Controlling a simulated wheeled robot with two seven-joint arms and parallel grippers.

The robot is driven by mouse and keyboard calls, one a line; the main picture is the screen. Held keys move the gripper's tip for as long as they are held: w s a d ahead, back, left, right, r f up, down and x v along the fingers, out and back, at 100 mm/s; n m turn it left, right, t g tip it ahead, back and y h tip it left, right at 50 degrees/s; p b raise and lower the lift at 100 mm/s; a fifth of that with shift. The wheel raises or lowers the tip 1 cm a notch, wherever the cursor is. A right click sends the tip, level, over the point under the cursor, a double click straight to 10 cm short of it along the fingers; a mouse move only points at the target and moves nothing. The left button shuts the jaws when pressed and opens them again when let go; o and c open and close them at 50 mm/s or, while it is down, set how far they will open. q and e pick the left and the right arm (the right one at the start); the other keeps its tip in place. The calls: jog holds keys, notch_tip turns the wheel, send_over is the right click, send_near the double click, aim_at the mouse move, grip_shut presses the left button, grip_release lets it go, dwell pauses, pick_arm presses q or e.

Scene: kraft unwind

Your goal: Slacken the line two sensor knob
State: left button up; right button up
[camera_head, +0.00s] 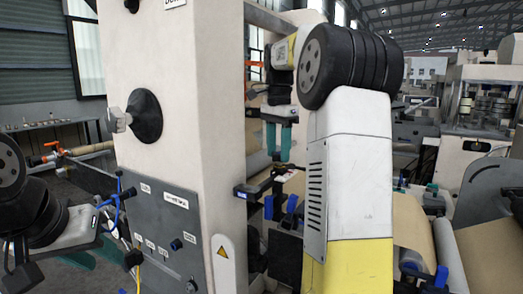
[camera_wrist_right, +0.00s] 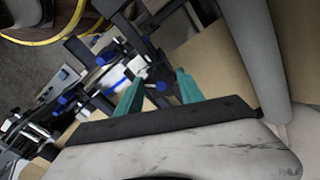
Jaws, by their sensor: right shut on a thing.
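In the head view my right gripper (camera_head: 280,157) points down beside the white machine column, with its teal fingers just above a dark sensor bracket (camera_head: 283,175). In the right wrist view the teal fingers (camera_wrist_right: 160,90) stand apart, with a small blue knob (camera_wrist_right: 160,87) between their tips. They appear shut on this knob. Which line it belongs to cannot be read. More blue knobs show on the bracketry in the wrist view (camera_wrist_right: 107,58) and below the gripper in the head view (camera_head: 292,203). My left gripper (camera_head: 85,256) is at the lower left; its jaw gap is unclear.
The white column (camera_head: 190,90) carries a black-and-silver knob (camera_head: 146,115) and a grey control panel (camera_head: 165,222). Brown kraft paper (camera_head: 418,240) runs at the right. Blue-ended rods and brackets crowd the space around my right gripper.

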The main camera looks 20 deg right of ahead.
jog(key=n, duration=0.6)
jog(key=shift+s+d+f+n, duration=0.1)
jog(key=shift+s+f+n, duration=0.05)
jog(key=shift+f+n, duration=0.15)
jog(key=n, duration=0.6)
jog(key=shift+s+d, duration=0.1)
jog(key=shift+d, duration=0.05)
jog(key=shift+n, duration=0.3)
jog(key=o, duration=1.4)
jog(key=shift+r, duration=0.1)
jog(key=shift+r, duration=0.1)
notch_tip(320, 180, up, 8)
jog(key=shift+f, duration=0.2)
